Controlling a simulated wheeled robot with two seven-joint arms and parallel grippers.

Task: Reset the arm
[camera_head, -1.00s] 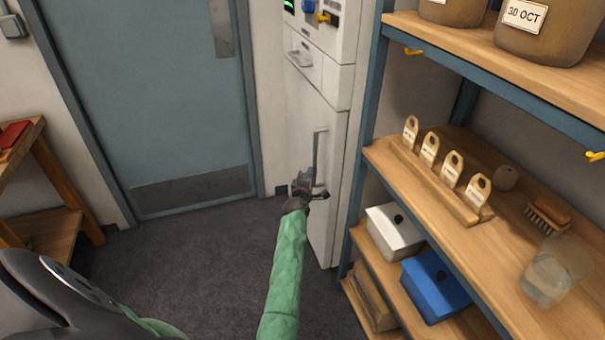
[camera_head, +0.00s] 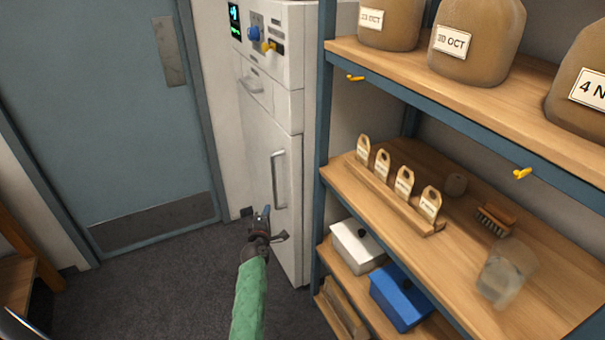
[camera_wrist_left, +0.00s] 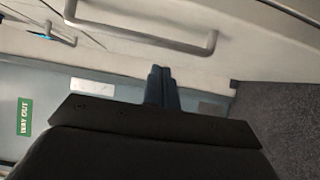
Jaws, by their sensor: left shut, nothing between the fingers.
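My left gripper (camera_head: 266,212) is at the end of the green-sleeved arm, low in front of the white cabinet (camera_head: 270,130). In the left wrist view its two dark blue fingers (camera_wrist_left: 161,86) are together, with nothing between them. The cabinet's upright bar handle (camera_head: 278,180) is just beyond and above the gripper in the head view. The handle also shows at the top of the left wrist view (camera_wrist_left: 140,34), apart from the fingers. My right gripper is not in view.
A blue-framed wooden shelf (camera_head: 330,170) stands close on the right, holding sacks, a rack of tags, a brush (camera_head: 496,220), a glass (camera_head: 506,274), a white box (camera_head: 356,246) and a blue box (camera_head: 400,298). A grey-blue door (camera_head: 100,100) is at left. Dark floor (camera_head: 150,290) is clear.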

